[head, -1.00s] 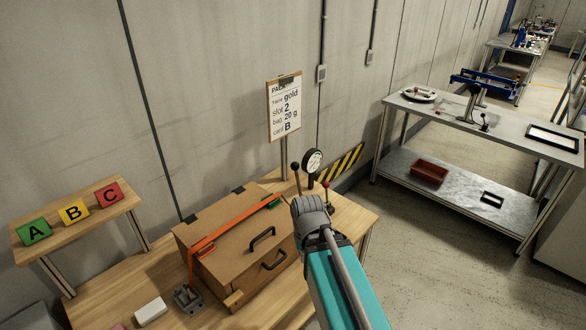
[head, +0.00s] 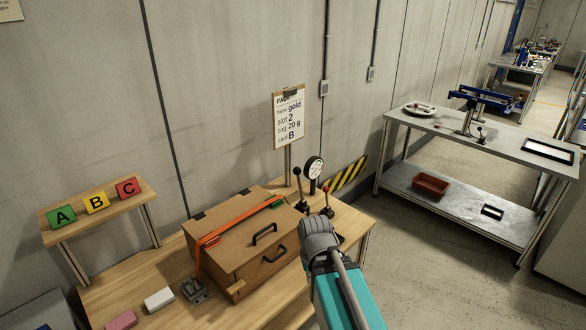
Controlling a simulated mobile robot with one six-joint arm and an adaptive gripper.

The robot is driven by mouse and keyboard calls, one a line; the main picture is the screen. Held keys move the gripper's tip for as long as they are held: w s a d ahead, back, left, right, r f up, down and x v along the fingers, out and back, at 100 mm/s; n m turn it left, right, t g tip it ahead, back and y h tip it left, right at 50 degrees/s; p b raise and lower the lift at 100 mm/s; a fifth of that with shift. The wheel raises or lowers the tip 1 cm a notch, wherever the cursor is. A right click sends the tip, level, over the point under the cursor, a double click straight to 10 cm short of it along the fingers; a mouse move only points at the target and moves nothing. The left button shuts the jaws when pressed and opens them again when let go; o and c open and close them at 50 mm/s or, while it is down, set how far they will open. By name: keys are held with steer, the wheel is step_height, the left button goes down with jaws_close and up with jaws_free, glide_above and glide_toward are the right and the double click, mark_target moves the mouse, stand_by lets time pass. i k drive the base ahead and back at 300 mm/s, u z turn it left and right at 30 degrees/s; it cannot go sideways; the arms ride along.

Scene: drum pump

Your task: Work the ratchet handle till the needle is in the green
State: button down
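A round white dial gauge (head: 314,168) stands at the back right of the wooden bench; its needle and any green zone are too small to read. Left of it a lever with a black knob (head: 297,172) stands up, and a lever with a red knob (head: 326,190) stands to its right. A grey metal ratchet-like fitting (head: 195,290) sits at the front left of a brown case, by an orange strap (head: 235,223). Which part is the ratchet handle I cannot tell. My arm's grey wrist comes in front of the levers' bases; my gripper is hidden behind it.
The brown case (head: 228,257) with black handles fills the bench's middle. A white block (head: 158,299) and a pink block (head: 121,320) lie at front left. A clipboard sign (head: 289,118) stands behind. A grey table (head: 440,128) is at right, across open floor.

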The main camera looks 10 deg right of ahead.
mark_target(297, 170)
steer(key=z, duration=0.2)
steer(key=i, duration=1.1)
steer(key=u, duration=0.1)
